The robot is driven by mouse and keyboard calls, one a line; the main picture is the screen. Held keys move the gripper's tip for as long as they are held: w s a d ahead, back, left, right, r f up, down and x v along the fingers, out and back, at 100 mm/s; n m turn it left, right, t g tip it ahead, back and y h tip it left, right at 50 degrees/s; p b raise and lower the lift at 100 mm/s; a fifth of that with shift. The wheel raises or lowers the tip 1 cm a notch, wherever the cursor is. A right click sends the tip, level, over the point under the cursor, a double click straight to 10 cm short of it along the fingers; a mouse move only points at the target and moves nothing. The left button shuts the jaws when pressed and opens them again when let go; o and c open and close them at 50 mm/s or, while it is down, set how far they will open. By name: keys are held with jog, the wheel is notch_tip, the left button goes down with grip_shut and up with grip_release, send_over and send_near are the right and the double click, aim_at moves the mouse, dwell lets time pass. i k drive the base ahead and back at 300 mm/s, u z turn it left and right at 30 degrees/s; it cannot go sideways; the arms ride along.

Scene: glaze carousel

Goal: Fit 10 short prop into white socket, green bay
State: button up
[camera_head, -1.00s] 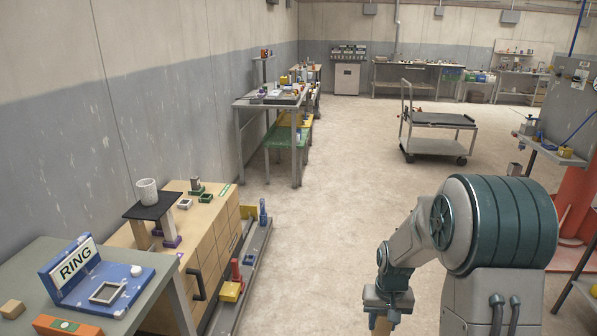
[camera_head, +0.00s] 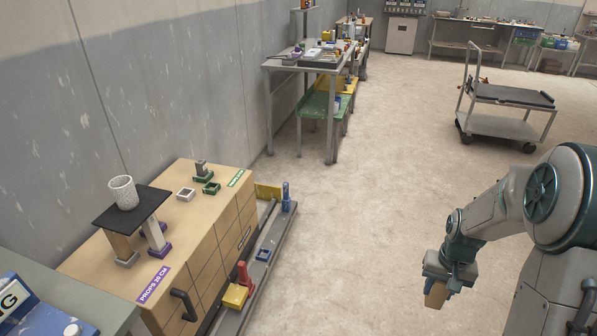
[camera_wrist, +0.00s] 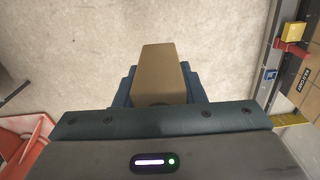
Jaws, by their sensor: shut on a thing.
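My gripper (camera_head: 447,277) is shut on a tan block-shaped prop (camera_head: 436,295), held low over the open floor at the right. In the wrist view the prop (camera_wrist: 160,72) sticks out straight ahead between the fingers. The white socket (camera_head: 186,194), a small square frame, looks empty on the wooden cabinet top, left of a green socket (camera_head: 211,188). A green label (camera_head: 236,178) on the cabinet edge marks the green bay; its text is too small to read. A grey prop (camera_head: 201,168) stands in another green socket behind. My gripper is well right of the cabinet.
A black plate (camera_head: 133,208) with a speckled cup (camera_head: 123,192) rests on props at the near cabinet end, by a purple "PROPS 20 CM" label (camera_head: 153,285). A low rail (camera_head: 263,262) with red, yellow and blue parts runs along the cabinet front.

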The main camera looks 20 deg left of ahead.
aim_at(209, 224)
jog(key=u, duration=0.1)
jog(key=i, duration=1.35)
jog(key=u, duration=0.8)
jog(key=i, duration=0.9)
jog(key=u, duration=1.65)
jog(key=i, duration=0.8)
jog(key=u, duration=0.6)
